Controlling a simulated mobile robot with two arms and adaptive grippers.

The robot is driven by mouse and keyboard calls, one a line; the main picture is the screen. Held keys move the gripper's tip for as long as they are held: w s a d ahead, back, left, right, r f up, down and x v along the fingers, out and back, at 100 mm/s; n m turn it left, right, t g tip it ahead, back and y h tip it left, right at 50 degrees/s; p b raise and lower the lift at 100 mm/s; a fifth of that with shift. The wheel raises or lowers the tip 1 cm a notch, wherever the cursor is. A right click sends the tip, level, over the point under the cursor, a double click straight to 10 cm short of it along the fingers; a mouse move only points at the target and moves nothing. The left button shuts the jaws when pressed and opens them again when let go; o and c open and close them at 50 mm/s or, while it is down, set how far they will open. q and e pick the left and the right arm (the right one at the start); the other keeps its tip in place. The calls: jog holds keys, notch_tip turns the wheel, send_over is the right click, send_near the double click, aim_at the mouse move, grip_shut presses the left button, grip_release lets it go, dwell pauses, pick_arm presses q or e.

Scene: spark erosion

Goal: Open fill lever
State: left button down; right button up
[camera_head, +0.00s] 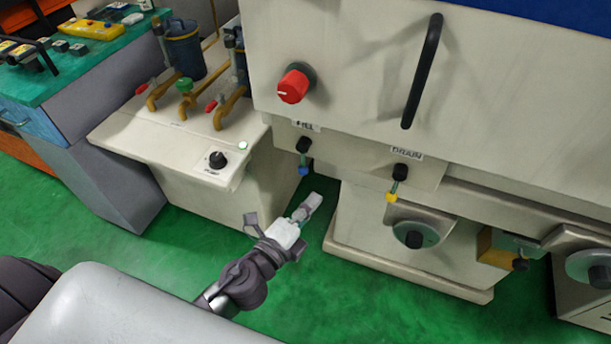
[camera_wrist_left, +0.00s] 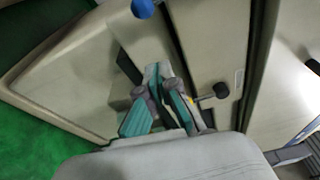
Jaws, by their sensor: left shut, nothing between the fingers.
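The fill lever (camera_head: 303,146) is a black knob under the FILL label on the beige machine, with a blue tip (camera_head: 303,171) below it. A blue ball (camera_wrist_left: 142,8) shows at the top of the left wrist view. The drain lever (camera_head: 400,172), with a yellow tip (camera_head: 391,197), is to its right. My left gripper (camera_head: 309,205) is shut and empty, below the fill lever and apart from it in the head view. Its closed fingers (camera_wrist_left: 158,72) also show in the left wrist view. My right gripper is not in view.
A red knob (camera_head: 293,86) and a black vertical handle (camera_head: 423,70) are on the machine above. A low beige unit (camera_head: 180,150) with pipes and valves stands at left. Green floor (camera_head: 300,265) is clear around my arm.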

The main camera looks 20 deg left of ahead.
aim_at(303, 158)
pick_arm(q)
jog(key=shift+w+a+r+p, duration=0.15)
jog(key=shift+w+a, duration=0.3)
jog(key=shift+w, duration=0.3)
jog(key=shift+w+a+f+p, duration=0.1)
jog(key=shift+w+a+p, duration=0.1)
jog(key=shift+w+a, duration=0.45)
jog(key=shift+w+a+r+p, duration=0.15)
jog(key=shift+w+a, duration=0.15)
jog(key=shift+w, duration=0.6)
jog(key=shift+a, duration=0.1)
